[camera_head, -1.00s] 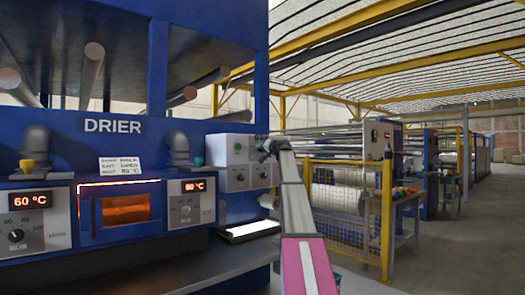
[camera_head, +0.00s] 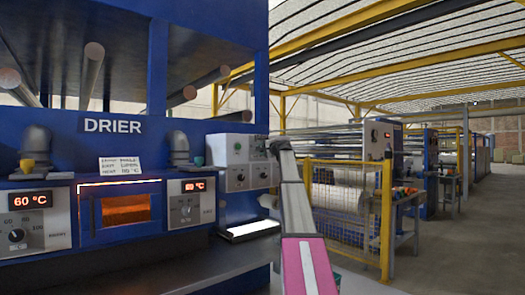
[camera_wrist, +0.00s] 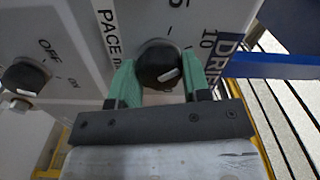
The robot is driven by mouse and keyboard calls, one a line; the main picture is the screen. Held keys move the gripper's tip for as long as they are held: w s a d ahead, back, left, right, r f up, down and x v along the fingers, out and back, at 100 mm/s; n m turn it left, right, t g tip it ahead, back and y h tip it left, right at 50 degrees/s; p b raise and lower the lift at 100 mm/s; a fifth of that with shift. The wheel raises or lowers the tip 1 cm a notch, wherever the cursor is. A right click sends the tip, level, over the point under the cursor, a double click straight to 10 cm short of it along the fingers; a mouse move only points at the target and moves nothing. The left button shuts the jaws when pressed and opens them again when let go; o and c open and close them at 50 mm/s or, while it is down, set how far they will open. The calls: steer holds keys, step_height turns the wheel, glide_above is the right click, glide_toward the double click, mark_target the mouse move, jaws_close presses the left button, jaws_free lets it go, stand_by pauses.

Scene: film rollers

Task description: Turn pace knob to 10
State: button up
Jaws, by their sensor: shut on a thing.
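The black pace knob (camera_wrist: 158,62) sits on a pale panel beside the word PACE (camera_wrist: 108,30) in the wrist view. Its white mark lies at the lower right of its face, while the printed 10 (camera_wrist: 208,42) is to the upper right. I cannot tell the exact setting. My gripper (camera_wrist: 160,82) has its green fingers on either side of the knob, shut on it. In the head view the pale control panel (camera_head: 226,150) stands right of the drier, at the far end of my arm; the fingers and the pace knob cannot be made out there.
An OFF/ON knob (camera_wrist: 24,77) is on the left in the wrist view. In the head view, a yellow mesh fence (camera_head: 345,205) stands right of my arm, and drier panels (camera_head: 190,203) stand left.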

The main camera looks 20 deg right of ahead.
steer(key=shift+m, duration=1.1)
steer(key=o, duration=0.9)
steer(key=shift+s, duration=0.15)
steer(key=v, duration=1)
steer(key=shift+s+d, duration=0.15)
steer(key=shift+s, duration=0.15)
